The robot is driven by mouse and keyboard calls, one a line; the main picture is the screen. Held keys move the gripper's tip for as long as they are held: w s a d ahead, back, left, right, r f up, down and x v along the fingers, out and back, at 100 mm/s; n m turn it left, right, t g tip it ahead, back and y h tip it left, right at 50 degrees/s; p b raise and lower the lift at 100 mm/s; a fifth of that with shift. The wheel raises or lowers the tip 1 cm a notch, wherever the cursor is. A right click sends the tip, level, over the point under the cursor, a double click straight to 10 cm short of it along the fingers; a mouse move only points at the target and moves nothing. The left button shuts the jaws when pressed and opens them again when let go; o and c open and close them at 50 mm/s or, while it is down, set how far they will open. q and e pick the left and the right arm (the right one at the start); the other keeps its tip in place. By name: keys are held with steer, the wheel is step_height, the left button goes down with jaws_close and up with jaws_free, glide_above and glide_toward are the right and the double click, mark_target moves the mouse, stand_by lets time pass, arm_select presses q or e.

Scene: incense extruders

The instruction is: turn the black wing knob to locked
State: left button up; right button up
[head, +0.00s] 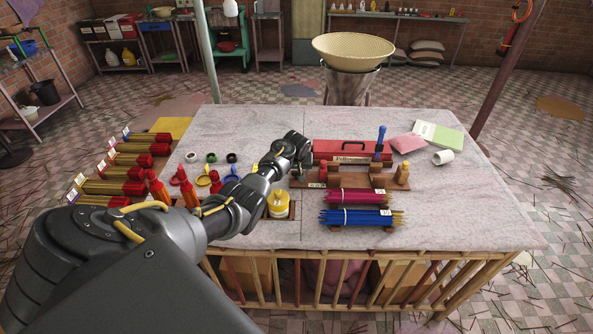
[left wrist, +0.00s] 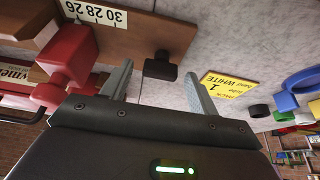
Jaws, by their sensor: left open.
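My right gripper is not in view.
A red block (left wrist: 72,55) sits close beside the left finger. A red toolbox (head: 345,151) is behind the rack. Incense bundles (head: 360,217) lie in front, and a yellow-topped jar (head: 278,204) stands under my forearm.

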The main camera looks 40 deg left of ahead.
arm_select(q)
steer(key=shift+c, duration=0.3)
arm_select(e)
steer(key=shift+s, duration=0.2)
arm_select(q)
steer(key=c, duration=0.9)
steer(key=shift+c, duration=0.2)
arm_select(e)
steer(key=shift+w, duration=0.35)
